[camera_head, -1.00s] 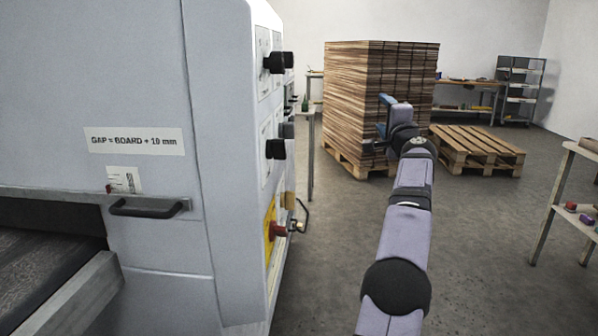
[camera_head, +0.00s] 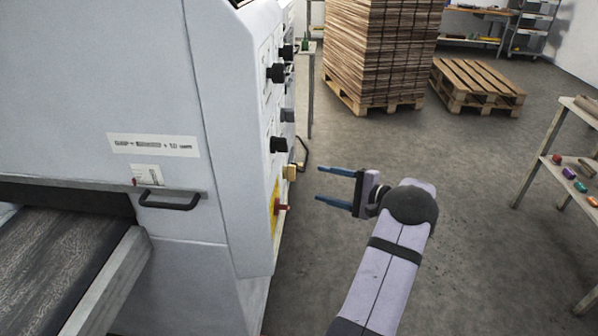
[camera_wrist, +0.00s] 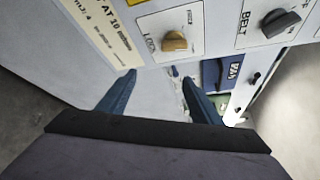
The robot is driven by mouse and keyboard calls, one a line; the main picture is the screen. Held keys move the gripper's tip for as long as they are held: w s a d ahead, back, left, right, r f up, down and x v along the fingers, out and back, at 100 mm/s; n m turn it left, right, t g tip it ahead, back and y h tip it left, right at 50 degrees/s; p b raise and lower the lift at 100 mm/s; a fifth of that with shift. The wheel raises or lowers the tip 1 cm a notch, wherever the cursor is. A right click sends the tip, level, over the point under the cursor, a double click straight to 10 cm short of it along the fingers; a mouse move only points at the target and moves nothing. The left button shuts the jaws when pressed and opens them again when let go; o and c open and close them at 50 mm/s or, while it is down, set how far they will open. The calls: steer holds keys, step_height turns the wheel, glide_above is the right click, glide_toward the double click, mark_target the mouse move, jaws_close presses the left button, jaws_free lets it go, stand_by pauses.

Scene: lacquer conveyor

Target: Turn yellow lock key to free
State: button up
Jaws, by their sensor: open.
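The yellow lock key (camera_head: 291,172) is a small tan-yellow knob on the side panel of the grey machine (camera_head: 225,120).
A red switch (camera_head: 281,208) on a yellow plate is just below the key. Black knobs (camera_head: 278,145) are above it. The wrist view shows a black BELT knob (camera_wrist: 278,22) to the right.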

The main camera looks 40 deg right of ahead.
mark_target(289, 173)
steer(key=w+a+r+n+y+p, duration=0.2)
steer(key=w+a+n, duration=0.1)
steer(key=w+a, duration=0.2)
steer(key=shift+w+a+n, duration=0.15)
steer(key=shift+w+n, duration=0.15)
steer(key=shift+w, duration=0.3)
steer(key=shift+r, duration=0.1)
steer(key=shift+c, duration=0.3)
steer(key=c, duration=1)
